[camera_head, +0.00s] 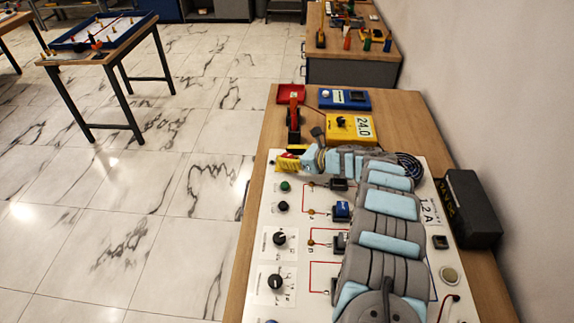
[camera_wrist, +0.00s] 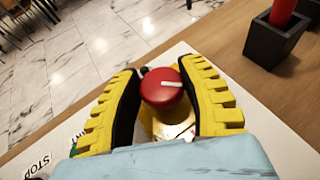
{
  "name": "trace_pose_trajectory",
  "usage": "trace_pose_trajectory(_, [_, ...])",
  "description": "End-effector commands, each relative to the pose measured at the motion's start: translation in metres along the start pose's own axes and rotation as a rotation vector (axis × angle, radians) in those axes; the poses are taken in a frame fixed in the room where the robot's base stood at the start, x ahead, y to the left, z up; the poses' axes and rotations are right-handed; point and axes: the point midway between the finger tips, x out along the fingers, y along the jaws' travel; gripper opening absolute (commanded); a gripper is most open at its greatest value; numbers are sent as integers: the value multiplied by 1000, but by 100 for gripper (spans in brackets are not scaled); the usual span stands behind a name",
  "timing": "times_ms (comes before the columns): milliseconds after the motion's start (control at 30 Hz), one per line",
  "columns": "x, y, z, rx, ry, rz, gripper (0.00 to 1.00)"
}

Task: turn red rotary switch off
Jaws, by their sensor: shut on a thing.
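The red rotary switch (camera_wrist: 162,87) shows in the wrist view as a round red knob with a white pointer line. The line runs roughly left to right across the knob, tilted slightly down to the right. A yellow plate shows beneath it. My gripper (camera_wrist: 165,95) has its yellow ribbed fingers on both sides of the knob and is shut on it. In the head view my gripper (camera_head: 289,162) is at the far left corner of the white panel (camera_head: 262,235), and its fingers and wrist hide most of the switch.
A black holder (camera_wrist: 275,38) with a red-handled tool stands close beyond the fingers. A yellow meter (camera_head: 350,128), a blue box (camera_head: 345,99) and a red tray (camera_head: 291,94) lie behind the panel. A black box (camera_head: 468,208) stands at the right. Black knobs line the panel's left side.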

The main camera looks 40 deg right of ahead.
Motion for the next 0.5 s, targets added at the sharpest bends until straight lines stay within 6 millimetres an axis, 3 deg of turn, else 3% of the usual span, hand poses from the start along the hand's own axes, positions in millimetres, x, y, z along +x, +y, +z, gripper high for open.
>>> trace_pose_trajectory(33, [3,-1,-7,-8,0,6,6])
trace_pose_trajectory(500, [2,0,-5,-33,3,78,6])
